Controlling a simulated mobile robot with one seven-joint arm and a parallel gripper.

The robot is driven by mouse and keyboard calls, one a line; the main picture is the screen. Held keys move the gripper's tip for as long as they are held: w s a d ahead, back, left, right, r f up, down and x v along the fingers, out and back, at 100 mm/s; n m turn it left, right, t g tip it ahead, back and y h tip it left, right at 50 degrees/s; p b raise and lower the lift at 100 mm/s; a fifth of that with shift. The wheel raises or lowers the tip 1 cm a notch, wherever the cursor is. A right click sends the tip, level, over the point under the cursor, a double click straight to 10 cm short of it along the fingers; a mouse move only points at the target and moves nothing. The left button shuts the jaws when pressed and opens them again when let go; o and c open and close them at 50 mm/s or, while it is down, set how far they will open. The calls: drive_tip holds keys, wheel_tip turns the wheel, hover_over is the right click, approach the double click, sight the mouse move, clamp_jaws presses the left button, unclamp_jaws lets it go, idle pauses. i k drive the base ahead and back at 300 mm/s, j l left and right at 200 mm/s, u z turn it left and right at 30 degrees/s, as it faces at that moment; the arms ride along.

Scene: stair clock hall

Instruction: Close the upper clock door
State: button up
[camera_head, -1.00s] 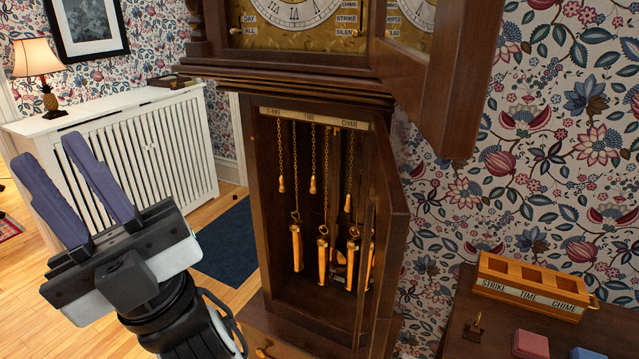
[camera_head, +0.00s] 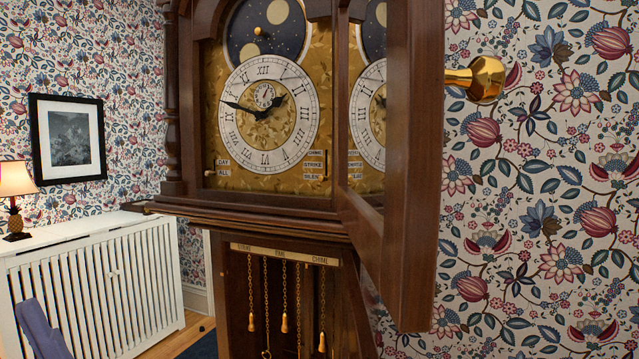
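The upper clock door (camera_head: 412,200) is a dark wooden frame with glass, standing wide open and swung out from the right side of the clock's hood. A round brass knob (camera_head: 488,78) sticks out to the right from the door. The clock face (camera_head: 268,115) is uncovered, and a second dial shows in the door's glass. Of my gripper (camera_head: 42,330), only a blue-grey finger shows at the lower left corner, far left of the door and touching nothing visible. The rest of it is below the picture, so its opening is hidden.
Below the hood, the lower case (camera_head: 238,300) shows hanging chains and weights. A white radiator cover (camera_head: 110,275) with a pineapple lamp (camera_head: 15,195) stands at the left. The space right of the door, before the flowered wall, looks clear.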

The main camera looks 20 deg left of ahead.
sight(391, 77)
drive_tip(key=i+l+u, duration=0.15)
drive_tip(key=l+u, duration=0.2)
drive_tip(key=i+l+u, duration=0.15)
drive_tip(key=l+u, duration=0.6)
drive_tip(key=i+l+u, duration=0.1)
drive_tip(key=l+u, duration=0.25)
drive_tip(key=k+j, duration=0.15)
drive_tip(key=k, duration=0.25)
drive_tip(key=k+j+u, duration=0.15)
drive_tip(key=k, duration=0.2)
drive_tip(key=k+j, duration=0.15)
drive_tip(key=k, duration=0.25)
drive_tip(key=i, duration=0.5)
drive_tip(key=u, duration=0.05)
